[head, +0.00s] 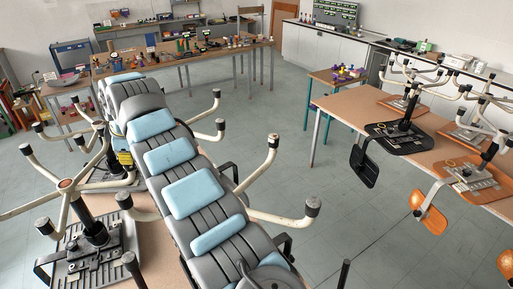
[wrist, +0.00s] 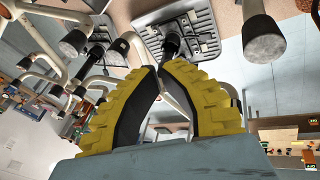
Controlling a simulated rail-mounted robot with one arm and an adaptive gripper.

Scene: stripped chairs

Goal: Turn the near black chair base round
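The near black chair base (head: 92,238) stands on a table at the lower left of the head view. It has a black ribbed plate, a black column and pale curved arms with dark caps. A second chair base (head: 110,172) stands just beyond it, partly hidden by my arm. My gripper (head: 122,158) shows as a yellow patch beside my arm, near the pale arms. In the wrist view, its yellow and black fingers (wrist: 159,69) converge with tips almost together and hold nothing visible. A black plate with a column (wrist: 172,46) lies beyond the tips; I cannot tell which base it is.
A right-hand table (head: 345,112) bears a black chair base (head: 405,138) and orange ones (head: 475,172). Workbenches with tools (head: 190,50) stand at the back. Grey floor (head: 320,195) is clear between my arm and the right table. Capped pale arms (wrist: 262,38) crowd around the gripper.

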